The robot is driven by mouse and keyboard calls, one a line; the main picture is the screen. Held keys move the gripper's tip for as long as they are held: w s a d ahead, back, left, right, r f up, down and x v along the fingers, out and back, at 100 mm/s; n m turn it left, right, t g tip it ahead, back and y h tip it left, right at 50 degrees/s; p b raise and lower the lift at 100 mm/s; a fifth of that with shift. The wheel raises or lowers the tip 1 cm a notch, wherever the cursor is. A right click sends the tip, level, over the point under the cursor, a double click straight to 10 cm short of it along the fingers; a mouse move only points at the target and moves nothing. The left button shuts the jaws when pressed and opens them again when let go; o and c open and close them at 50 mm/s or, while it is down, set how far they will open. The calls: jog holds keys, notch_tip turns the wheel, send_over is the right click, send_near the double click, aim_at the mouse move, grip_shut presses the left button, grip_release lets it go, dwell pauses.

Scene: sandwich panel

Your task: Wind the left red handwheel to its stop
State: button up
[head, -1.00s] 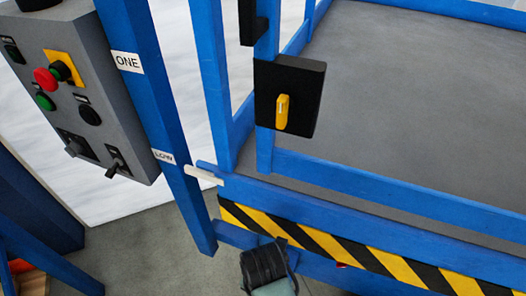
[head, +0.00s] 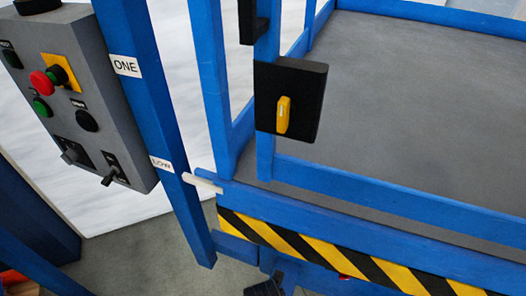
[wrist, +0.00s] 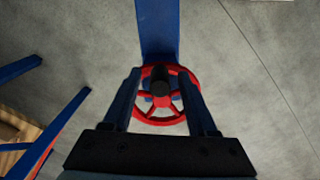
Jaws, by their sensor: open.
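A red spoked handwheel (wrist: 185,112) shows in the wrist view, in front of a blue post. A black cylindrical piece (wrist: 160,82) stands up from the wheel towards my camera. My gripper (wrist: 164,74) is open, with one dark finger on each side of the wheel's middle part. The fingers overlap the rim in the picture; I cannot tell whether they touch it. In the head view only a dark part of my arm's end shows at the bottom edge, and the handwheel cannot be made out for sure.
A blue post (wrist: 157,35) runs up behind the wheel. A grey control box (head: 95,90) hangs at the left of the head view. A yellow-black striped rail (head: 310,250) and blue frame border the platform. A black box with a yellow handle (head: 283,114) sits on a post.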

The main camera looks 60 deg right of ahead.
grip_shut()
jog(key=shift+s+r+m+p, duration=0.15)
jog(key=shift+m+p, duration=0.15)
